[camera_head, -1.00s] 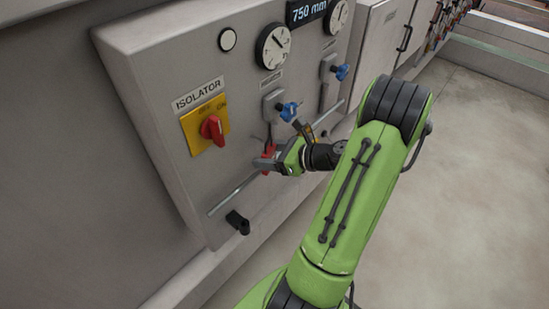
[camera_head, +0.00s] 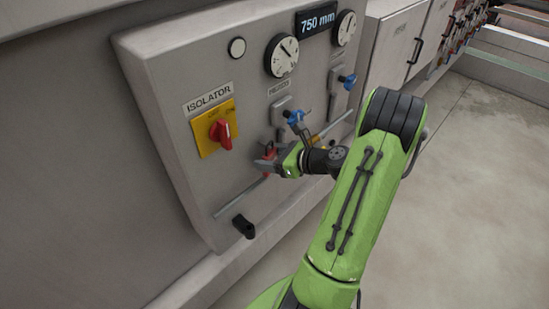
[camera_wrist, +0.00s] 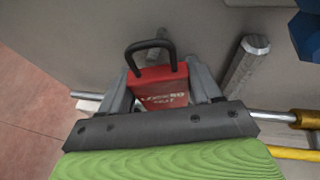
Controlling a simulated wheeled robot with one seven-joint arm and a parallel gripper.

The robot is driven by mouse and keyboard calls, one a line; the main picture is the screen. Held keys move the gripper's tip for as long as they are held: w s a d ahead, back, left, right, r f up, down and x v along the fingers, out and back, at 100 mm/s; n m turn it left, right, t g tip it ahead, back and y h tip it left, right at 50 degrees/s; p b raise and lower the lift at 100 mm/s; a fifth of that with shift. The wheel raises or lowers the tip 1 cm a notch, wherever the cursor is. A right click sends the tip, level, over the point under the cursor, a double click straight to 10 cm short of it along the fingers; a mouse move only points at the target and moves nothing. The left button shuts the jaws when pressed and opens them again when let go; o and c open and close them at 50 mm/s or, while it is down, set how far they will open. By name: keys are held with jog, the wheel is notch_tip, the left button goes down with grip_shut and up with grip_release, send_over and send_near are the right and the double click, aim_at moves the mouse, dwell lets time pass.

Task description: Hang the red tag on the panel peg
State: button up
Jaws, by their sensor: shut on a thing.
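My gripper (camera_head: 269,163) is shut on the red tag (camera_wrist: 160,86), close to the front of the grey panel (camera_head: 170,110). In the wrist view the tag is a red, padlock-like block with pale lettering and a black loop (camera_wrist: 132,54) standing up from its top. A short grey peg (camera_wrist: 158,36) shows behind and through the loop. I cannot tell whether the loop is around the peg or only in front of it. In the head view the tag shows only as a small red patch (camera_head: 268,151).
A thick grey metal post (camera_wrist: 246,63) stands right of the tag. The panel has a yellow isolator plate (camera_head: 207,145) with a red knob (camera_head: 221,133), blue-handled valves (camera_head: 296,117), gauges (camera_head: 282,55), a metal rail (camera_head: 239,197) and a black handle (camera_head: 243,227). Open floor lies right.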

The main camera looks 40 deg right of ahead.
jog(key=shift+w+a+f, duration=0.2)
jog(key=shift+w+a, duration=0.05)
jog(key=shift+a, duration=0.05)
jog(key=o, duration=1.1)
jog(key=shift+r, duration=0.15)
